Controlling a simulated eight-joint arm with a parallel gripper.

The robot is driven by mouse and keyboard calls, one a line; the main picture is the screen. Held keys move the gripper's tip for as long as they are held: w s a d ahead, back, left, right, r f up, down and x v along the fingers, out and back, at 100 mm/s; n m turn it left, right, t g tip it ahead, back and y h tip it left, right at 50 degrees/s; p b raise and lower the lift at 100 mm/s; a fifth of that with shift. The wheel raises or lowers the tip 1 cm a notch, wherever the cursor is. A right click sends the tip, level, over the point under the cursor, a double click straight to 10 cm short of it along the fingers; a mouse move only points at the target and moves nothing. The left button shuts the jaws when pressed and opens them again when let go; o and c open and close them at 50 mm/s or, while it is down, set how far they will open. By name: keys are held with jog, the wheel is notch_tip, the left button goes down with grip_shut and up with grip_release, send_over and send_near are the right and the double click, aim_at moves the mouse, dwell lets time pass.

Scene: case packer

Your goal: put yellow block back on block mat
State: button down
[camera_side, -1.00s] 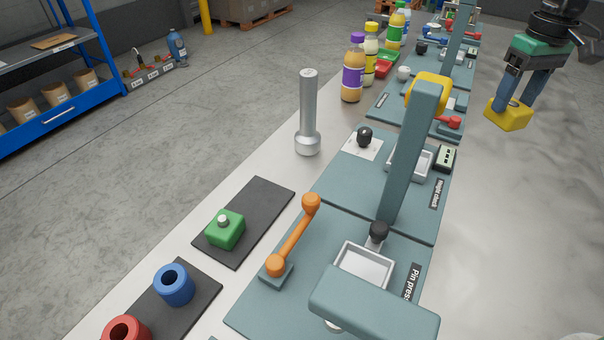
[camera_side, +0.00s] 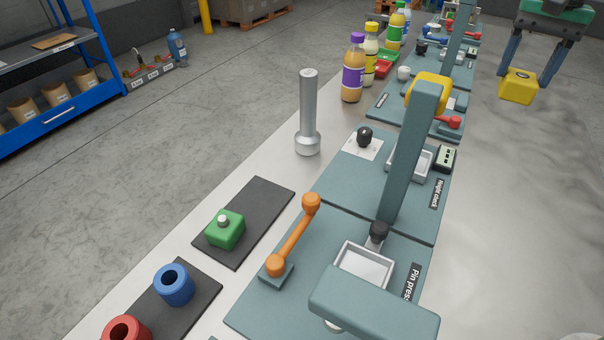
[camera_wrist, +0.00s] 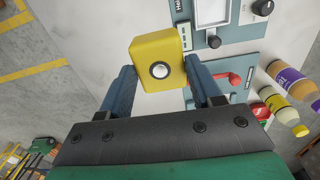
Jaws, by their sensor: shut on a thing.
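The yellow block (camera_side: 518,87) has a round silver knob or hole on one face. It is held between the two blue fingers of my gripper (camera_side: 527,75), above the right side of the bench. In the wrist view the block (camera_wrist: 159,58) sits between the fingertips of my gripper (camera_wrist: 160,75). A dark mat (camera_side: 265,208) lies on the bench at lower left with a green block (camera_side: 225,229) on its near end; its far end is bare. I cannot tell whether this is the block mat.
Bottles (camera_side: 353,70) stand farther back. A blue ring (camera_side: 174,284) and a red ring (camera_side: 126,330) are at lower left. The bench's right side is clear.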

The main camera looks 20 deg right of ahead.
notch_tip(320, 180, down, 20)
jog(key=shift+r, duration=0.2)
jog(key=shift+f, duration=0.1)
dwell(0.3)
jog(key=shift+c, duration=0.8)
grip_release()
notch_tip(320, 180, up, 12)
jog(key=s+a+n+t, duration=0.6)
jog(key=s+n, duration=0.2)
jog(key=shift+a+n+t, duration=0.3)
jog(key=shift+a+n, duration=0.1)
jog(key=shift+o, duration=0.8)
jog(key=shift+s+a+f+n+t, duration=0.15)
jog(key=shift+f+n+t, duration=0.1)
jog(key=shift+n+t, duration=0.05)
